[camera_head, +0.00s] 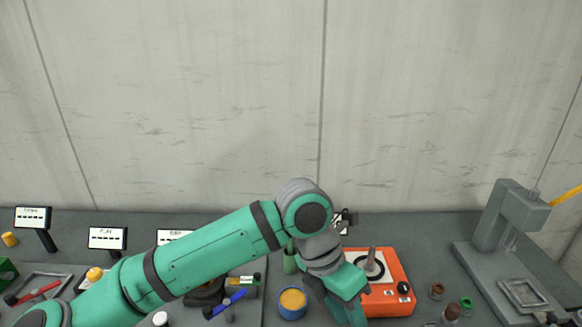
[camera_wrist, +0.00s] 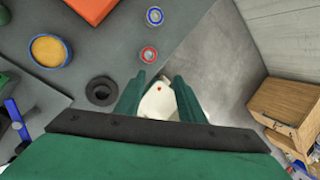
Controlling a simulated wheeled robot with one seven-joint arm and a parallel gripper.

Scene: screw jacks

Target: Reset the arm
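My arm reaches across the bench from the lower left in the head view. My gripper (camera_head: 347,292) points down in front of the orange device there; its fingertips are not clear in that view. In the wrist view my gripper (camera_wrist: 160,77) shows two green fingers standing apart. A pale shape with a red dot shows between them; it seems to lie lower down beyond the fingers, and I cannot tell what it is. I see nothing clearly held.
The orange device (camera_head: 403,302) and a blue cup with yellow contents (camera_head: 292,302) stand close to the gripper. A grey press (camera_head: 510,215) stands right, small jars (camera_head: 437,291) before it.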

